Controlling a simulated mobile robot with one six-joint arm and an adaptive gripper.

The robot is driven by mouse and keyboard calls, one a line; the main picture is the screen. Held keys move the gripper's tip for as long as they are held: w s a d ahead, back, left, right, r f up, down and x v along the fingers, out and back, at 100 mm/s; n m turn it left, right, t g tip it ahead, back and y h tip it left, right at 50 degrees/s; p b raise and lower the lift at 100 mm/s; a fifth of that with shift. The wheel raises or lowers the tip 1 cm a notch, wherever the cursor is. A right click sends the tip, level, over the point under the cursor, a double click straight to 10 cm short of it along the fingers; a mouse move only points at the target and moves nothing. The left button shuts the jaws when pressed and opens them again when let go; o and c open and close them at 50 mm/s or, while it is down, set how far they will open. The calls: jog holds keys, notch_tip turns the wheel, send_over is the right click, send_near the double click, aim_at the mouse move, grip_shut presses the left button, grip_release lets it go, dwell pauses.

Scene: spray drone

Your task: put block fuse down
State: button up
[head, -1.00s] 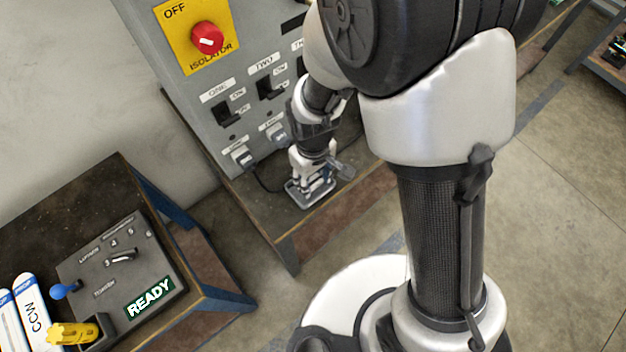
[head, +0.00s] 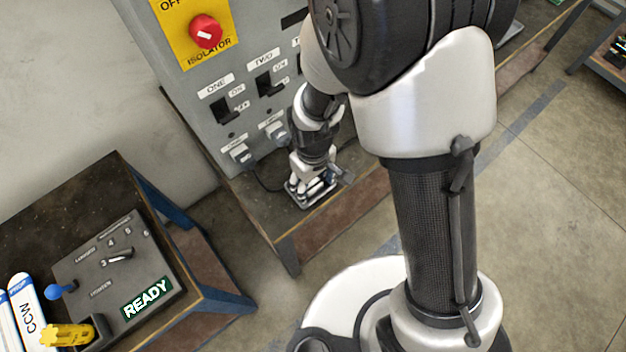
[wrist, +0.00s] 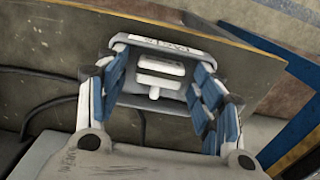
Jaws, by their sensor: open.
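A small white block, which looks like the block fuse (wrist: 160,73), sits in a shallow grey tray with a labelled rim (wrist: 178,46). The tray rests on the worn dark bench in front of the grey panel. My gripper (wrist: 160,98) is open, its blue-padded fingers standing apart on the left and right of the block, with gaps on both sides. In the head view my gripper (head: 312,190) is low over the tray (head: 303,204), and the block is mostly hidden there.
The grey isolator panel (head: 228,80) with switches, plugs and a red knob stands behind the tray. A dark cable (wrist: 45,110) lies on the bench to the left. A side table holds a control box reading READY (head: 145,297). The bench's front edge is close.

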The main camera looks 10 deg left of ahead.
aim_at(313, 185)
jog(key=w+d+r+m+t+p, duration=0.1)
jog(key=d+r+p, duration=0.15)
jog(key=r, duration=0.75)
jog(key=d+r+m+p, duration=0.1)
jog(key=d+r+p, duration=0.15)
jog(key=r, duration=0.75)
jog(key=s+d+r+m+t, duration=0.3)
jog(key=s+d+r+m, duration=0.5)
jog(key=d+r, duration=0.6)
jog(key=shift+s+d+t, duration=0.3)
jog(key=shift+s+d, duration=0.45)
jog(key=shift+s, duration=0.45)
